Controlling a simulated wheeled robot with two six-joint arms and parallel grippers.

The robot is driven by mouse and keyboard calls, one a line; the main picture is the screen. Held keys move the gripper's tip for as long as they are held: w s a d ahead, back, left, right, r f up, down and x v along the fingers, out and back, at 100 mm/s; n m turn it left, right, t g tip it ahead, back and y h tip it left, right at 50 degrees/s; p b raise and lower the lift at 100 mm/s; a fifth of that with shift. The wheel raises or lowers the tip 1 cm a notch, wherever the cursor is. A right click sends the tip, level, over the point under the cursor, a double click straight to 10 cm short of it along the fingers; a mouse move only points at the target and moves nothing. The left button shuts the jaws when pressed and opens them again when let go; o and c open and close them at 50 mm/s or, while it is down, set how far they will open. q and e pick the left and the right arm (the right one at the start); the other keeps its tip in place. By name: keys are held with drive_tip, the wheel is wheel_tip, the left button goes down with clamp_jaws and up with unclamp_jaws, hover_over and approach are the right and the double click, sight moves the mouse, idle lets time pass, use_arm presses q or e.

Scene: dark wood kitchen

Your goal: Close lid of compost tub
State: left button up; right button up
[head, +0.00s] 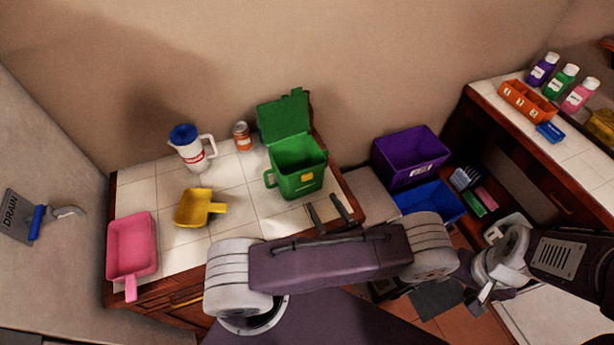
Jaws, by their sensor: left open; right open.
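The green compost tub (297,172) stands upright on the white tiled counter. Its green lid (284,116) is open, tipped up and back behind the rim towards the wall. A handle sticks out on the tub's left side and a yellow label is on its front. My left gripper (328,213) is open and empty, with its two dark fingers just in front of the tub's lower right side. Its wrist is hidden behind my purple arm link. My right gripper (485,294) is low at the right, away from the tub, and only partly seen.
A blue-lidded jug (193,150) and a can (242,136) stand left of the tub. A yellow scoop (194,207) and a pink dustpan (131,245) lie nearer the front. Purple (410,155) and blue (430,200) bins are to the right. The wall is close behind.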

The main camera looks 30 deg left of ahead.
sight(308, 179)
use_arm(q)
drive_tip(key=p+x, duration=0.2)
drive_tip(key=x, duration=0.6)
drive_tip(key=shift+w+a+p, duration=0.1)
drive_tip(key=shift+a+p, duration=0.05)
drive_tip(key=shift+p, duration=0.25)
drive_tip(key=shift+r, duration=0.15)
clamp_jaws()
use_arm(e)
drive_tip(key=r, duration=0.3)
drive_tip(key=shift+s+d, duration=0.2)
drive_tip(key=shift+d, duration=0.05)
